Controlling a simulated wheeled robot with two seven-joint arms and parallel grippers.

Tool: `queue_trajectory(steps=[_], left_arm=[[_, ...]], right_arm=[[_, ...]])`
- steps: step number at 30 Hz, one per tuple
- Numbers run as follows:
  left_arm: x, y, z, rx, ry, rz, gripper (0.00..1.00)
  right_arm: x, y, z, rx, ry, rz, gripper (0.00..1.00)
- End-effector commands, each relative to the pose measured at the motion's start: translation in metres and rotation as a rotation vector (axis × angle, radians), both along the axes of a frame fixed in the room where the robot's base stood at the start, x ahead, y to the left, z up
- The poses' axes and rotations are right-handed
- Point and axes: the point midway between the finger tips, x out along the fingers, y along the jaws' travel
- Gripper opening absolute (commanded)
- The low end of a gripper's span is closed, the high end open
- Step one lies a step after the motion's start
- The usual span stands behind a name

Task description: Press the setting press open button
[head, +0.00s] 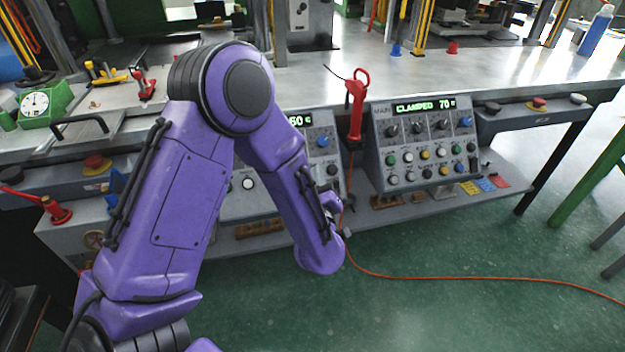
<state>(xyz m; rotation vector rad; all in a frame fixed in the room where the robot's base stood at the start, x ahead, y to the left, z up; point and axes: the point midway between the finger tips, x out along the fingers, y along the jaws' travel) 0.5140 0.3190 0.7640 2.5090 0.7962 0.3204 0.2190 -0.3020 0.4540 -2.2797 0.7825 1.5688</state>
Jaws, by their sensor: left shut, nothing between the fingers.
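The right control panel (421,146) has a green display reading "CLAMPED 70", with dark knobs and rows of coloured buttons below. The left control panel (318,143) shows "60" on its display; my left arm covers much of it. A white button (248,184) shows on its lower left part. I cannot read which button is the setting press open button. My left gripper (333,207) is small and mostly hidden by my wrist, in front of the left panel's lower right side. It is shut and empty; contact with the panel cannot be told. My right gripper is out of view.
A red-handled tool (356,105) hangs between the panels, and an orange cable (470,279) runs across the green floor. A button box (540,110) sits on the bench's right front edge. A green gauge (40,105) and a blue bottle (595,31) stand on the benches.

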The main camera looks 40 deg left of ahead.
Motion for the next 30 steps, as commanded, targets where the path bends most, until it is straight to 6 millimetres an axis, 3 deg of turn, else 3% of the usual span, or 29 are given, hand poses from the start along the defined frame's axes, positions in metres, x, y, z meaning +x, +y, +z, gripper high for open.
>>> queue_trajectory(steps=[7,30], left_arm=[[0.012,0.014,-0.016,0.0,0.002,0.0,0.0],[0.013,0.016,-0.017,0.0,0.001,0.0,0.0]], right_arm=[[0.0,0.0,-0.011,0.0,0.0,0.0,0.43],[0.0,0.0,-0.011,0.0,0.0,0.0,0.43]])
